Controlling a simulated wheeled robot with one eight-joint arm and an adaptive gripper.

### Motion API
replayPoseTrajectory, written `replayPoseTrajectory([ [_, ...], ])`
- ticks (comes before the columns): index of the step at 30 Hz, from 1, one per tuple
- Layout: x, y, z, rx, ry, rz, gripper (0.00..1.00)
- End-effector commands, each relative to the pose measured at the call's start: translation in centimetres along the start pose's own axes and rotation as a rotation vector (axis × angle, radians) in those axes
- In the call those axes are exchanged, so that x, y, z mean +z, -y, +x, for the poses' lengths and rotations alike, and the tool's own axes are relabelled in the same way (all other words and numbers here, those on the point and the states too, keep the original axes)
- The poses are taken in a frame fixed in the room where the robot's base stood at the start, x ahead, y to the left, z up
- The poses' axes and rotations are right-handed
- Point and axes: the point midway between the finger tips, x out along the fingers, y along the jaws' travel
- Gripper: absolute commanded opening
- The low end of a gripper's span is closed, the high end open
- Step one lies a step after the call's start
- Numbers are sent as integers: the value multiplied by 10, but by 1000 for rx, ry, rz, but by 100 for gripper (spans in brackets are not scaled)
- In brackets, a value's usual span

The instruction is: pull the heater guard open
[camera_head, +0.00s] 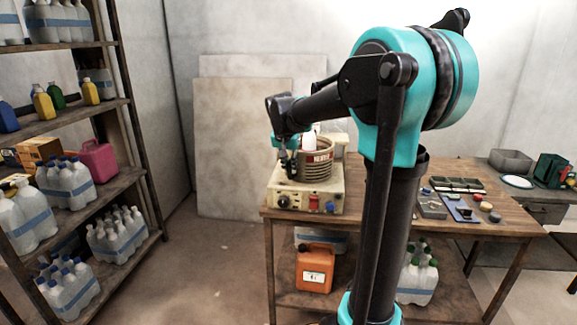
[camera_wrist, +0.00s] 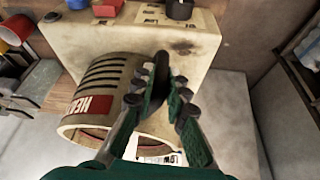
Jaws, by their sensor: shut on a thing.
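The heater guard (camera_head: 319,169) is a beige, slotted, curved shell with a red label. It stands on the cream heater base (camera_head: 306,201), and in the wrist view the guard (camera_wrist: 104,82) lies left of my fingers. My gripper (camera_head: 288,168) is at the guard's left side in the head view. In the wrist view my gripper (camera_wrist: 163,92) is shut on a dark upright handle (camera_wrist: 161,70) beside the guard. The handle's join to the guard is hidden. A white vessel top (camera_head: 309,142) shows above the guard.
The heater stands at the left end of a wooden table (camera_head: 400,195). A tray and small items (camera_head: 462,208) lie to the right. An orange jug (camera_head: 314,268) is on the lower shelf. A loaded rack (camera_head: 140,205) stands left, with clear floor between.

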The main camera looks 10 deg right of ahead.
Motion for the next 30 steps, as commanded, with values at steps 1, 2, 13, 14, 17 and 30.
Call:
replayPoseTrajectory([
  [1, 4, -5, -2, -6, 0, -20, 0],
  [2, 5, -8, -2, -12, 1, -35, 0],
  [13, 34, -60, -15, -127, 2, -309, 0],
  [14, 36, -66, -16, -139, 3, -335, 0],
  [17, 42, -84, -18, -175, 4, -421, 0],
  [30, 45, -165, -20, -335, 6, -805, 0],
])
